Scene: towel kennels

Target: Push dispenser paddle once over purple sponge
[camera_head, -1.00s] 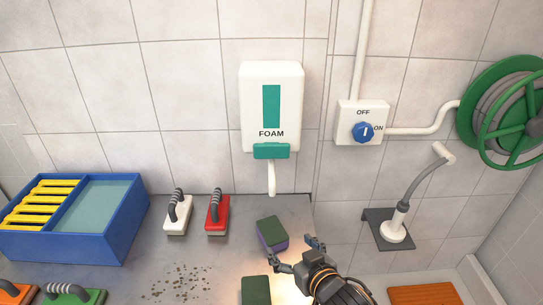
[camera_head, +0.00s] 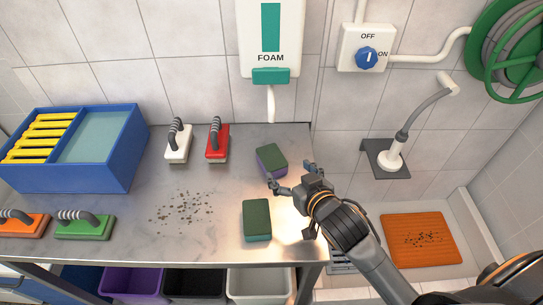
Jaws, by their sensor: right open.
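The foam dispenser (camera_head: 270,40) is white with a teal stripe and hangs on the tiled wall. Its teal paddle (camera_head: 271,76) is at its bottom, with a white nozzle (camera_head: 271,104) pointing down below it. The purple sponge (camera_head: 271,159) has a dark green top and lies on the counter a little below the nozzle. My right gripper (camera_head: 291,179) is open beside the sponge at its lower right. Whether its fingertips touch the sponge I cannot tell. My left gripper is not in view.
A teal sponge with a green top (camera_head: 257,220) lies nearer on the counter (camera_head: 150,240). White (camera_head: 178,143), red (camera_head: 217,142), green (camera_head: 82,226) and orange (camera_head: 25,225) brushes stand to the left, near a blue basin (camera_head: 130,150). A sprayer (camera_head: 392,155) stands right.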

